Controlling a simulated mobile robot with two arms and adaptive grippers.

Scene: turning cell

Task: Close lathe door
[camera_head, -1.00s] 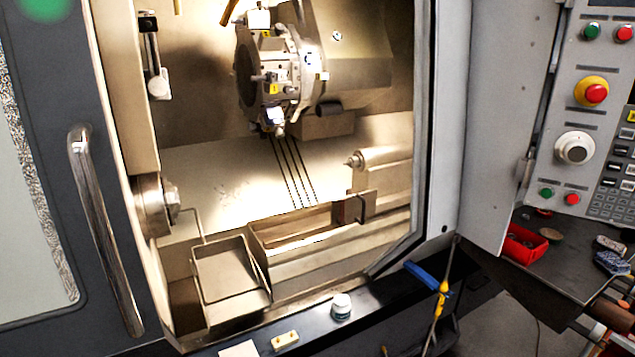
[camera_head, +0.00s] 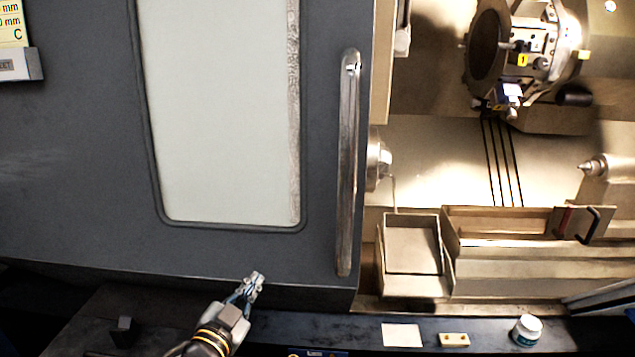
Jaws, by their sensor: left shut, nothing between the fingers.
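The lathe door (camera_head: 330,255) is a dark grey panel with a pale window (camera_head: 220,110). It stands open, to the left of the lit machine opening. Its long upright metal handle (camera_head: 348,165) is near the door's right edge. My left gripper (camera_head: 254,282) is in front of the door's lower edge, below and to the left of the handle and apart from it. Its fingers are shut with nothing between them. My right gripper is not in view.
Inside the opening are the tool turret (camera_head: 530,55), the chuck (camera_head: 378,165) and a metal tray (camera_head: 412,245). On the dark front ledge lie a pale card (camera_head: 402,335), a small yellowish block (camera_head: 454,340) and a white-lidded jar (camera_head: 526,330).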

